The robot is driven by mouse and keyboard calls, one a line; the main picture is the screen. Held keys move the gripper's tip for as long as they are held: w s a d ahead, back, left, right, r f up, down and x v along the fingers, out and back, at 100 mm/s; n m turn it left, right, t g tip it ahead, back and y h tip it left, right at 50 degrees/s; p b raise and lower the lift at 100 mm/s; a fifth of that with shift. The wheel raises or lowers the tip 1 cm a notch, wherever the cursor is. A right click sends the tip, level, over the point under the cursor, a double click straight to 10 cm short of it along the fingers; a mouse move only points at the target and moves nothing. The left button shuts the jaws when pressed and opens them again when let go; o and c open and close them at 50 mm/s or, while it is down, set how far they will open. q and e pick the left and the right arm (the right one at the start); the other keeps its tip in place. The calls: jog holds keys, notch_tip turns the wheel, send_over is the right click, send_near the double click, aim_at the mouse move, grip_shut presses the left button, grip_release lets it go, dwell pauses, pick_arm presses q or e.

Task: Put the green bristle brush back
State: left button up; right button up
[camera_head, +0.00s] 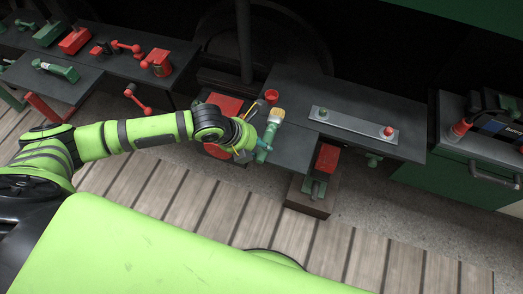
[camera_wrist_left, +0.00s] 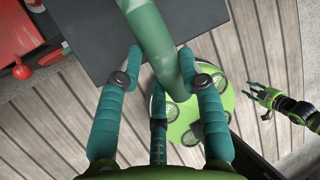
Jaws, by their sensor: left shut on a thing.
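The green bristle brush (camera_head: 267,140) has a green handle and pale bristles at its upper end. My left gripper (camera_head: 255,143) is shut on its handle, at the left end of the dark bench. In the left wrist view the green handle (camera_wrist_left: 155,40) runs between the teal fingers of my left gripper (camera_wrist_left: 163,78); the bristles are out of that view. My right gripper (camera_wrist_left: 262,97) shows only in the left wrist view, at the right, with its fingers spread and nothing visible between them.
A red cup (camera_head: 271,96) stands just beyond the brush. A grey metal bar (camera_head: 352,127) lies on the dark bench (camera_head: 300,85). A red-and-green vise (camera_head: 325,165) is below the bench front. Tables with red and green tools (camera_head: 75,41) are at upper left.

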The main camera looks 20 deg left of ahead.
pick_arm(q)
notch_tip(320, 180, down, 5)
jog(key=shift+r, duration=0.2)
jog(key=shift+f+p, duration=0.25)
jog(key=shift+p, duration=0.15)
jog(key=shift+s+f, duration=0.1)
jog(key=shift+f, duration=0.3)
jog(key=o, duration=1)
jog(key=shift+o, duration=1)
